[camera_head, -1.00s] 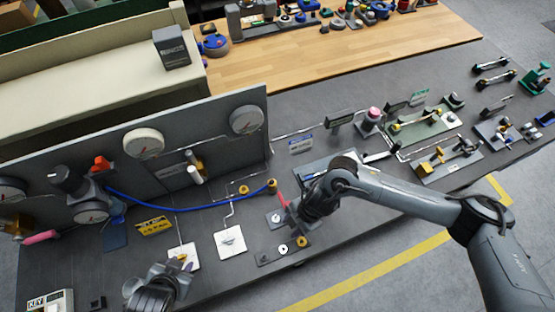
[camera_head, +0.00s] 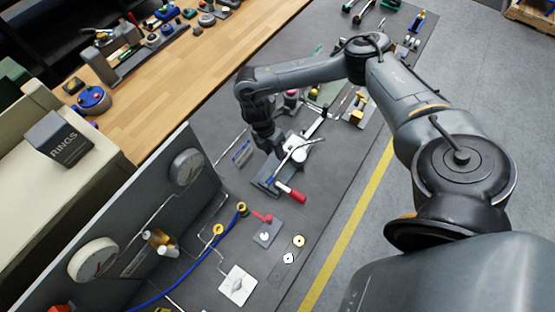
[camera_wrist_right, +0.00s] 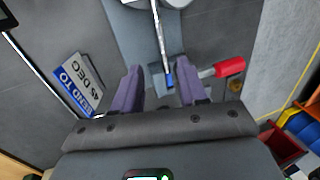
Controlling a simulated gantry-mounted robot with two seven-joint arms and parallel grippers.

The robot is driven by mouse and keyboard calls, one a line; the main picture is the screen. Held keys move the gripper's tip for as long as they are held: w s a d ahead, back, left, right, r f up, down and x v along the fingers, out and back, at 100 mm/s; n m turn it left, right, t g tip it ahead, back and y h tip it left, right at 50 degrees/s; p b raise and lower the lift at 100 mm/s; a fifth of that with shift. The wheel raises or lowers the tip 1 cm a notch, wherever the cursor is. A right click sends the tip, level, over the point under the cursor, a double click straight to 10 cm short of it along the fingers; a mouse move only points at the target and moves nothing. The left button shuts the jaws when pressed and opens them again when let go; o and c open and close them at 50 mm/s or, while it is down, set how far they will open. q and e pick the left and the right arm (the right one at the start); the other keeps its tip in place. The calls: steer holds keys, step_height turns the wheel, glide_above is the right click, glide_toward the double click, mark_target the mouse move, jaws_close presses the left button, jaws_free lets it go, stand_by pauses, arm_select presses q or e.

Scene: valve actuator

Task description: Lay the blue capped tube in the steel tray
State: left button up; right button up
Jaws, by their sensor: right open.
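In the head view the right gripper (camera_head: 272,147) points down over a bending fixture (camera_head: 268,186) with a red handle (camera_head: 291,194). The tube lies over this fixture; its exact contact is too small to tell. I cannot make out the steel tray with certainty. My left gripper is out of the head view.
A "BEND TO 45 DEG" sign (camera_wrist_right: 77,84) lies beside the fixture. The gauge panel (camera_head: 125,225) stands at the left, with a blue hose (camera_head: 190,270) in front. A white plate (camera_head: 237,286) and other small fittings lie nearer. Coloured bins (camera_wrist_right: 300,130) show at the right wrist view's edge.

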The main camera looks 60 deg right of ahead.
mark_target(283, 164)
steer(key=shift+b+x, duration=0.9)
steer(key=shift+x, duration=2.75)
steer(key=shift+s, duration=0.1)
jaws_close()
